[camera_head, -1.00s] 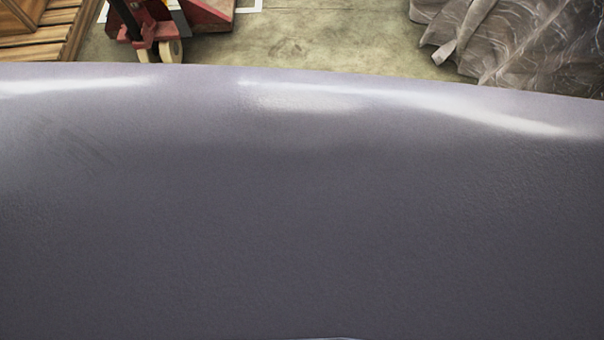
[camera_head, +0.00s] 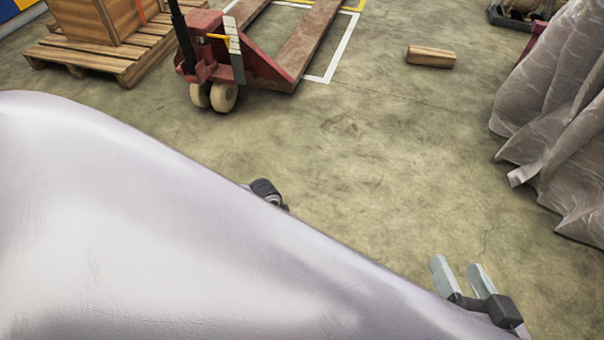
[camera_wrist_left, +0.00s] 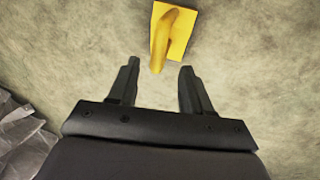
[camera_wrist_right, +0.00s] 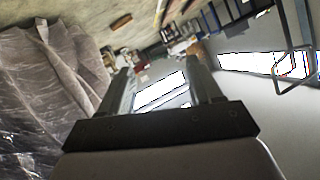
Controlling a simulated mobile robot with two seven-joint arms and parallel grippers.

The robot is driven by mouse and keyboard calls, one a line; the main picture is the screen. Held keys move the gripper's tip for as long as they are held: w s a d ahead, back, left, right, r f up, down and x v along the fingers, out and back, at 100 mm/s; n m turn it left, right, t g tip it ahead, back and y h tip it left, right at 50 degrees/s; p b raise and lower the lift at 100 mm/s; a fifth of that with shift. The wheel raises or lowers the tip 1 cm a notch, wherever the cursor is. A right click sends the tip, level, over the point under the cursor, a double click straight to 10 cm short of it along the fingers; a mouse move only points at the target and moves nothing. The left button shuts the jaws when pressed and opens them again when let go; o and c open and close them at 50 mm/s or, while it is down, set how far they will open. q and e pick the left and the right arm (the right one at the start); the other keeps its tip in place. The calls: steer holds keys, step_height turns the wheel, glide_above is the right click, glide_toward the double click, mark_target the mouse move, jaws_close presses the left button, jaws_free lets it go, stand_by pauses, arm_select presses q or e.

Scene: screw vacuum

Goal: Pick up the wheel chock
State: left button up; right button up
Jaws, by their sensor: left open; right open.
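A yellow piece with a raised rounded handle (camera_wrist_left: 172,36), which looks like the wheel chock, lies on the floor in the left wrist view. It is just beyond the fingertips of my left gripper (camera_wrist_left: 160,68), which is open and empty. The handle reaches toward the gap between the fingers, and I see no contact. The yellow piece does not show in the head view. My right gripper (camera_head: 457,268) is open and empty at the lower right of the head view. In the right wrist view it (camera_wrist_right: 158,72) points across the room, with nothing between its fingers.
A red pallet jack (camera_head: 264,66) stands at the upper left beside a wooden pallet (camera_head: 98,50). A wooden block (camera_head: 430,56) lies on the floor. A plastic-draped stack (camera_head: 560,100) stands at the right. The middle floor (camera_head: 390,140) is clear. The head view's lower left is blocked.

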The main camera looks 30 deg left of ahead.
arm_select(q)
steer(key=f+b, duration=0.1)
steer(key=f, duration=0.1)
steer(key=f+b, duration=0.2)
steer(key=w+d+f+b, duration=0.1)
steer(key=shift+f, duration=0.4)
steer(key=shift+d+f+b, duration=0.2)
steer(key=shift+f+b, duration=0.25)
steer(key=shift+b, duration=0.05)
arm_select(e)
steer(key=shift+s+d+f+n+t+h, duration=0.1)
steer(key=shift+s+d+n+t+h, duration=0.2)
steer(key=shift+d+t, duration=0.3)
steer(key=shift+s+d+n+t+h, duration=0.1)
steer(key=shift+d+n+t+h, duration=0.1)
steer(key=shift+d+n+t, duration=0.35)
steer(key=shift+d, duration=0.1)
arm_select(q)
jaws_close()
steer(key=shift+a, duration=0.1)
steer(key=shift+r, duration=0.15)
